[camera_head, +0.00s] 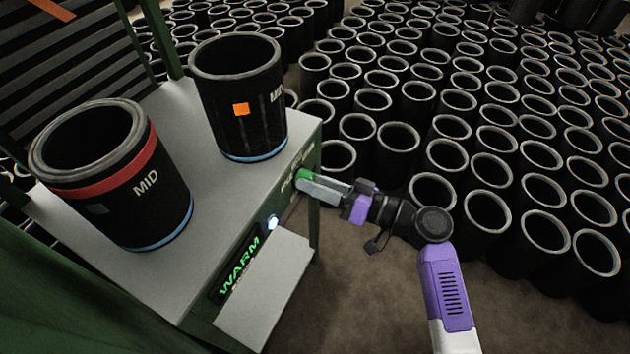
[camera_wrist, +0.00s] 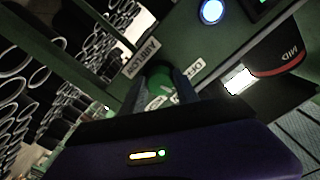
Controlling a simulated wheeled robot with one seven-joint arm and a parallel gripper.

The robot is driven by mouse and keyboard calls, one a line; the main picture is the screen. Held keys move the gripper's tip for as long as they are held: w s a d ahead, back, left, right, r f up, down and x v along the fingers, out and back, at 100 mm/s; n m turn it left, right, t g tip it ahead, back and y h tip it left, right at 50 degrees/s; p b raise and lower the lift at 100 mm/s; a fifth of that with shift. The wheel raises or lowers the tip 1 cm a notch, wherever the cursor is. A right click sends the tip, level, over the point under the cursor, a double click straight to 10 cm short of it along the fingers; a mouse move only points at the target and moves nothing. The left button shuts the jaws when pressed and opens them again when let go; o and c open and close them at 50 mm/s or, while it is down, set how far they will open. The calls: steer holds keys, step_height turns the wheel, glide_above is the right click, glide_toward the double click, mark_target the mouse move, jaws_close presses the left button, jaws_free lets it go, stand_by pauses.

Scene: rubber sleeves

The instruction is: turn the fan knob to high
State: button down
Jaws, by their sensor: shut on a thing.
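The fan knob is a green round knob (camera_wrist: 160,84) on the dark green side panel of the bench, beside a small white label (camera_wrist: 141,57) that seems to read AIRFLOW. In the head view only a bit of green of the knob (camera_head: 304,174) shows at the bench's right edge. My gripper (camera_head: 302,182) reaches it from the right and is shut on it, with one finger on each side in the wrist view (camera_wrist: 163,92). The knob's pointer and setting cannot be made out.
The grey bench top (camera_head: 215,185) bears two black sleeves, one with a red band marked MID (camera_head: 150,195), one with an orange square (camera_head: 240,85). A lit WARM display (camera_head: 238,268) and a round white-blue light (camera_head: 272,222) sit on the front. Many black sleeves (camera_head: 490,210) crowd the floor.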

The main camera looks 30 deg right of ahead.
steer(key=m+p, duration=0.5)
steer(key=m, duration=0.6)
steer(key=shift+r, duration=0.1)
stand_by(0.4)
steer(key=c, duration=0.9)
jaws_free()
steer(key=shift+v, duration=3.9)
